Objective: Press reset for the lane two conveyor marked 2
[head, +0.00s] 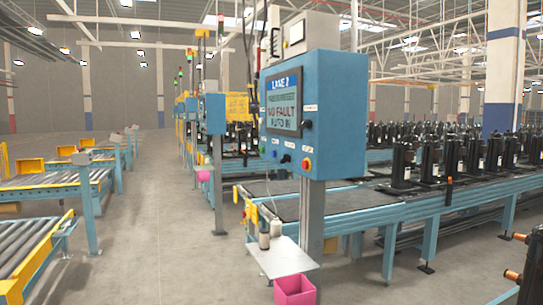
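A blue control box (314,113) stands on a grey post right of centre, its front facing left toward me. Its sign (285,82) seems to read "LANE 2". The screen (283,112) below shows red text that looks like "NO FAULT" and a line starting "AUTO". Several small buttons and a dark knob (286,158) sit under the screen, with labels too small to read. A red button with a yellow surround (306,164) is at the lower right of the front. My gripper is not in view.
A small shelf (290,262) with bottles and a pink bin (295,290) is below the box. A conveyor (380,205) with black compressors (403,165) runs right. Roller conveyors (40,255) stand left. The grey floor (160,240) between is clear. Dark equipment with copper-coloured ends shows at lower right.

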